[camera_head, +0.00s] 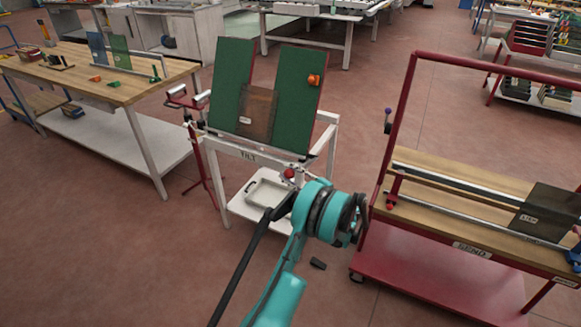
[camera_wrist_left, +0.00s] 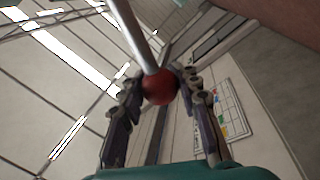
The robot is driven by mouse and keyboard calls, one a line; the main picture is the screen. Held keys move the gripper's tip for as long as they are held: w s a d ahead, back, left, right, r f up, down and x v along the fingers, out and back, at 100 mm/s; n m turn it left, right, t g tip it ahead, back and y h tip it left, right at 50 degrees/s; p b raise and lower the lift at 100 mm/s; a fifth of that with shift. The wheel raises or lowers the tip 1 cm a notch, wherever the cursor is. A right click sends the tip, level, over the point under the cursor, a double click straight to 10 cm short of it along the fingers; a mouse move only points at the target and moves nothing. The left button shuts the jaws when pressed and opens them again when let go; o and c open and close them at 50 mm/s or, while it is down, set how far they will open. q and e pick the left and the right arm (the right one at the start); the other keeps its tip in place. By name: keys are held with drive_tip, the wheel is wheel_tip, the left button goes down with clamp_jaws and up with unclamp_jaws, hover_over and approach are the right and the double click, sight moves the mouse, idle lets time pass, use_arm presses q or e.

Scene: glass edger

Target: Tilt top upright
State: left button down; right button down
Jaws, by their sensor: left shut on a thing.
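The tilt table's top is two green panels (camera_head: 232,82) with a gap between them, standing steeply and leaning back above a white frame labelled TILT (camera_head: 225,148). A brown see-through pane (camera_head: 260,100) with a small label rests against the lower part of the panels. An orange piece (camera_head: 314,80) is on the right panel. A red ball knob (camera_head: 289,173) is at the frame's front; in the left wrist view the red knob (camera_wrist_left: 159,87) is on the end of a metal rod (camera_wrist_left: 130,28). My left gripper (camera_wrist_left: 162,92) is shut on this knob. My right gripper is out of view.
A wooden workbench (camera_head: 150,85) stands at the left. A red-framed bench (camera_head: 440,265) with rails and a dark pane (camera_head: 548,212) stands close at the right. A white tray (camera_head: 268,193) lies on the tilt table's lower shelf.

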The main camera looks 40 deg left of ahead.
use_arm(q)
wheel_tip(320, 180, down, 7)
drive_tip(key=s+n+g, duration=0.1)
drive_tip(key=s+n, duration=0.1)
drive_tip(key=n, duration=0.1)
drive_tip(key=shift+s+d+n, duration=0.15)
drive_tip(key=shift+d+n, duration=0.15)
drive_tip(key=shift+n, duration=0.1)
drive_tip(key=shift+f+b, duration=0.25)
drive_tip(key=shift+b, duration=0.05)
drive_tip(key=c, duration=1.1)
unclamp_jaws()
drive_tip(key=shift+o, duration=0.2)
drive_tip(key=shift+r, duration=0.1)
drive_tip(key=v, duration=1.2)
